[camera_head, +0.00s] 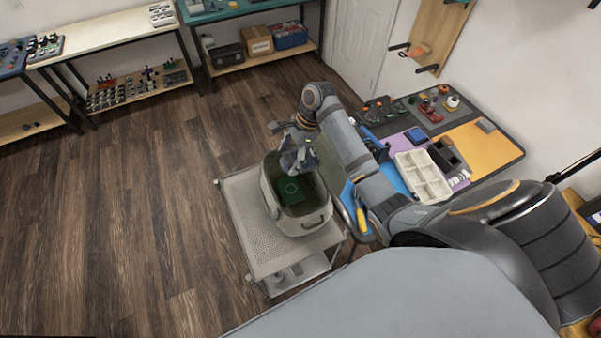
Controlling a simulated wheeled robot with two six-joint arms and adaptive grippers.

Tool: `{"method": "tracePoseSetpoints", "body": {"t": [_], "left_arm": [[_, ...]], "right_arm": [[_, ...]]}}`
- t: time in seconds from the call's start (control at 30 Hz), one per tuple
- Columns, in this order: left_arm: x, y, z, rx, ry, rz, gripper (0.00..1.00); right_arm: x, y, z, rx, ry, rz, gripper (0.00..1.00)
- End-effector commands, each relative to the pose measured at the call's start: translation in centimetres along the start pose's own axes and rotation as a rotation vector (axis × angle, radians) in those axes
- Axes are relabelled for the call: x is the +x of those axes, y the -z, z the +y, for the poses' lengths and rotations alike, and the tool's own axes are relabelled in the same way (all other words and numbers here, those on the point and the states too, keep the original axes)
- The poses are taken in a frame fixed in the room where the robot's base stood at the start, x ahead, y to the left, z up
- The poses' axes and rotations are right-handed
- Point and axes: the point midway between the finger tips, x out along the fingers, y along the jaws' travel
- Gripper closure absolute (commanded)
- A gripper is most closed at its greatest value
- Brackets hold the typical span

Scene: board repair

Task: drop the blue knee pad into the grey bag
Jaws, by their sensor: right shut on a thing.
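The grey bag (303,226) stands open at the top on a mesh-topped cart. My right gripper (294,168) is over the bag's mouth, pointing down. It is shut on a small grey-blue thing, which I take to be the blue knee pad; the fingers hide most of it, and its outline is hard to tell from them. My left gripper is not in view.
The cart (245,214) has bare mesh left of the bag. A workbench to the right holds an orange mat (484,149), a white compartment tray (423,176), a small blue item (416,135) and tools. Wooden floor (130,220) is clear on the left.

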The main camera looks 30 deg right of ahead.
Motion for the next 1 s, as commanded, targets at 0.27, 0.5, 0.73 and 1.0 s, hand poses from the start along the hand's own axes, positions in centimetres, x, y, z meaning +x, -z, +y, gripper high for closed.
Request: {"method": "tracePoseSetpoints", "body": {"t": [0.27,0.5,0.73,1.0], "left_arm": [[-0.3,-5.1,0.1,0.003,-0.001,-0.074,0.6],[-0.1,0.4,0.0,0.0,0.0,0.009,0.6],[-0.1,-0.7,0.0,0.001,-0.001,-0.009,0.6],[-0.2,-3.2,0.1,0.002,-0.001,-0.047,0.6]], "right_arm": [[3.3,1.3,0.0,0.001,-0.001,-0.001,0.6],[5.0,2.0,0.0,0.0,0.0,-0.001,0.6],[5.1,2.1,0.0,-0.001,0.001,0.0,0.6],[5.1,2.1,0.0,-0.001,0.001,0.0,0.0]]}}
